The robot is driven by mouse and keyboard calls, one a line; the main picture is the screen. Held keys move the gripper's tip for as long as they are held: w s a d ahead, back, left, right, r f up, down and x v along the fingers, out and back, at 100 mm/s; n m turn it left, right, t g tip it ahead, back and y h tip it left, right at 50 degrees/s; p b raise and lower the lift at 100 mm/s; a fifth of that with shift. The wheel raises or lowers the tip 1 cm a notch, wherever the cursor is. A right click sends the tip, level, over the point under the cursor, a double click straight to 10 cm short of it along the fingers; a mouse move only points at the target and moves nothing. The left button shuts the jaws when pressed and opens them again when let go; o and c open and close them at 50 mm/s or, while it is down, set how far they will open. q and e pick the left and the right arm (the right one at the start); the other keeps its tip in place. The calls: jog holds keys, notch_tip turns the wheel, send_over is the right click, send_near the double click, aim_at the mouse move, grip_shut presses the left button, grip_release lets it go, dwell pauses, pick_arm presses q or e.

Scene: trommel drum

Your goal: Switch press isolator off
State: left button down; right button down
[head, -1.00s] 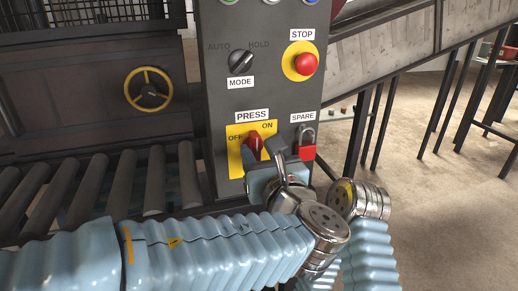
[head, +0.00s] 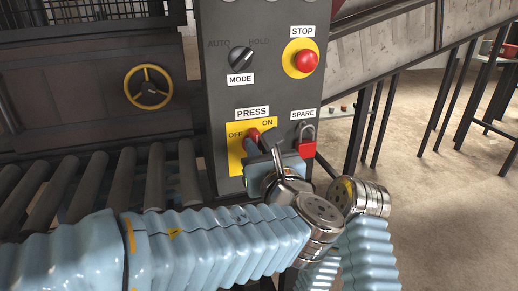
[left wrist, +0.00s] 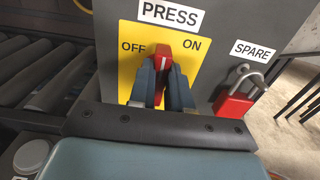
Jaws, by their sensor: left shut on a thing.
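The press isolator is a red knob (head: 254,134) on a yellow plate (head: 235,155) marked OFF at left and ON at right, under the PRESS label. In the left wrist view the red knob (left wrist: 163,58) stands nearly upright between the OFF and ON words, with a white line on its face. My left gripper (left wrist: 162,82) is shut on the knob, one dark finger on each side. In the head view the left gripper (head: 265,146) comes from the lower right and hides the knob's lower part. My right gripper is not in view.
A red padlock (head: 306,146) hangs under the SPARE label, close to the right of my gripper. Above are the MODE selector (head: 241,59) and red STOP button (head: 306,61). Rollers (head: 120,180) and a yellow handwheel (head: 147,87) are at left.

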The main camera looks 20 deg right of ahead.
pick_arm(q)
jog(key=n+b, duration=0.3)
jog(key=b, duration=0.1)
jog(key=f+n+b, duration=0.1)
jog(key=n+b, duration=0.1)
jog(key=shift+a+n+b, duration=0.25)
jog(key=shift+n+b, duration=0.05)
jog(key=shift+b, duration=0.05)
jog(key=shift+a+f+n+b, duration=0.1)
jog(key=shift+a+n+b, duration=0.05)
jog(key=shift+n+b, duration=2.8)
jog(key=shift+a+f+n+b, duration=0.1)
jog(key=shift+n+b, duration=2.5)
jog(key=shift+n, duration=0.55)
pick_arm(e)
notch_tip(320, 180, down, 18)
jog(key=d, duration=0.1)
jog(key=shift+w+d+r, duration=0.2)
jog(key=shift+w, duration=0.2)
pick_arm(q)
jog(key=c, duration=1.1)
grip_release()
jog(key=shift+r, duration=0.1)
jog(key=shift+o, duration=0.2)
